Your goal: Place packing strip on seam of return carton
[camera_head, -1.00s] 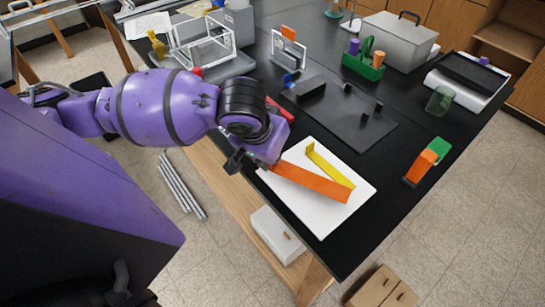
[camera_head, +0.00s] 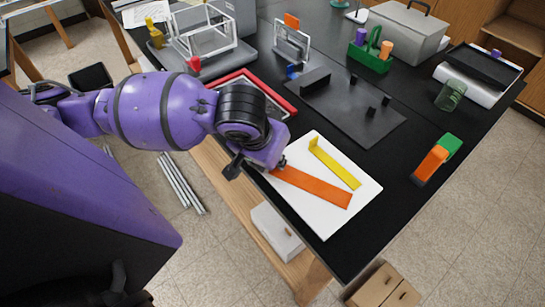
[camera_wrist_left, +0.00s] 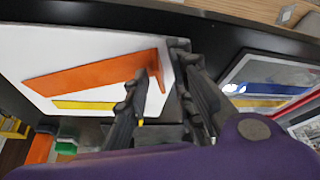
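An orange strip (camera_head: 312,187) with a bent end tab lies on the white board (camera_head: 325,229), beside a yellow strip (camera_head: 335,165) that also has an upright tab. My left gripper (camera_head: 258,166) is at the orange strip's near-left end, largely hidden by its wrist in the head view. In the left wrist view, the fingers of the left gripper (camera_wrist_left: 160,85) stand apart, with the orange strip's tab (camera_wrist_left: 156,70) between them. A gap shows between the tab and the right-hand finger. My right gripper is not in view. I cannot tell which box is the return carton.
A red-rimmed tray (camera_head: 262,88) lies beside my left wrist. A black fixture plate (camera_head: 350,115), a green caddy (camera_head: 370,58) and an orange-green block (camera_head: 436,160) stand behind and right. A brown box (camera_head: 385,288) and white box (camera_head: 277,231) are below the table.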

